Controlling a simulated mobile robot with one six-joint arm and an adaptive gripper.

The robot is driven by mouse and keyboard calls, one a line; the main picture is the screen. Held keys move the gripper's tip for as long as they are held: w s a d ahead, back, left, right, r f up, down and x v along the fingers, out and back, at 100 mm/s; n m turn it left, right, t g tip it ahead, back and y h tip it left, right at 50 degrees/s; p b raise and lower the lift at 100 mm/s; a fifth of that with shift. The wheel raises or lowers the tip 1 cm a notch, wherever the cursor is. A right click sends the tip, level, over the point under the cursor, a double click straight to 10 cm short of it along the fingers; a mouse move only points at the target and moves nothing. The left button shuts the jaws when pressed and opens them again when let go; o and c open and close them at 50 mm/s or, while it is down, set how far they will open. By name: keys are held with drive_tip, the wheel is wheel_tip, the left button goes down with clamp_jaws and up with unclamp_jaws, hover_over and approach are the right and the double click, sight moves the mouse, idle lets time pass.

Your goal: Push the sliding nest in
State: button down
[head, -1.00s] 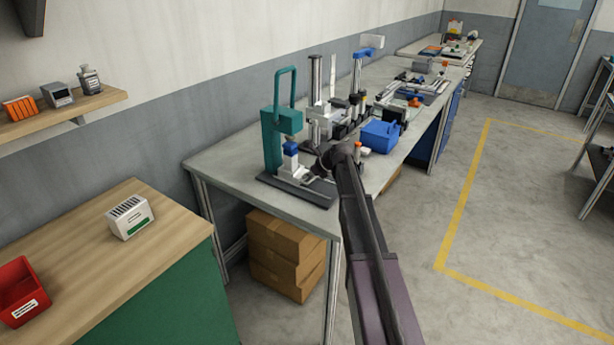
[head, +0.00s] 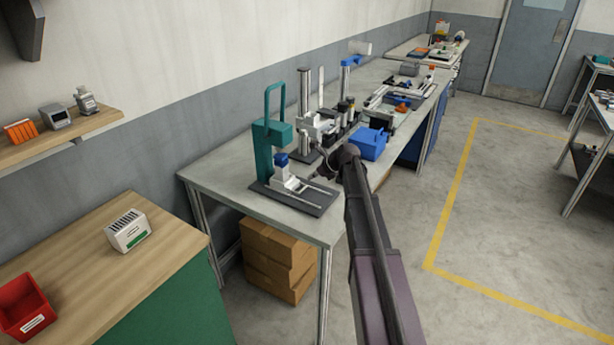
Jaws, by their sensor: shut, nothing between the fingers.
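The sliding nest (head: 289,181) is a light grey block on two thin rails of a dark base plate (head: 298,203). A blue-topped part (head: 281,160) stands upright on its inner side, close below the head of the teal press (head: 263,152). The rails show bare toward the front right of the nest. My gripper (head: 321,172) is shut and empty, to the right of the nest and above the plate's right side. A gap shows between it and the nest. The fingertips are small and dark, and my wrist hides part of the bench behind.
A grey stand (head: 304,103) with other fixtures stands just behind the press. A blue bin (head: 369,143) is right of my wrist on the bench (head: 222,172). Cardboard boxes (head: 277,260) are under the bench. The floor to the right is open.

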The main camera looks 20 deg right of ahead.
drive_tip(key=shift+s+d+r, duration=0.2)
drive_tip(key=shift+r, duration=0.15)
idle(0.3)
drive_tip(key=s+a+n, duration=0.2)
drive_tip(key=s, duration=0.1)
drive_tip(key=s+a+f+n+g, duration=0.1)
drive_tip(key=s+a+n, duration=0.1)
drive_tip(key=s+n, duration=0.1)
drive_tip(key=s+a+f+n+g+h, duration=0.1)
drive_tip(key=s+a+n, duration=0.1)
drive_tip(key=s, duration=0.1)
drive_tip(key=shift+a+f, duration=0.2)
drive_tip(key=s+a+f+n+g+h, duration=0.1)
drive_tip(key=s+a+n+g+h, duration=0.1)
drive_tip(key=s+n, duration=0.8)
drive_tip(key=s+a+f+n+g+h, duration=0.2)
drive_tip(key=s+a+n, duration=0.3)
drive_tip(key=s+n, duration=0.5)
drive_tip(key=s+h, duration=0.1)
drive_tip(key=s, duration=0.4)
drive_tip(key=shift+s+a+n+g, duration=0.15)
drive_tip(key=shift+s+n+g, duration=0.05)
drive_tip(key=shift+n+g, duration=0.2)
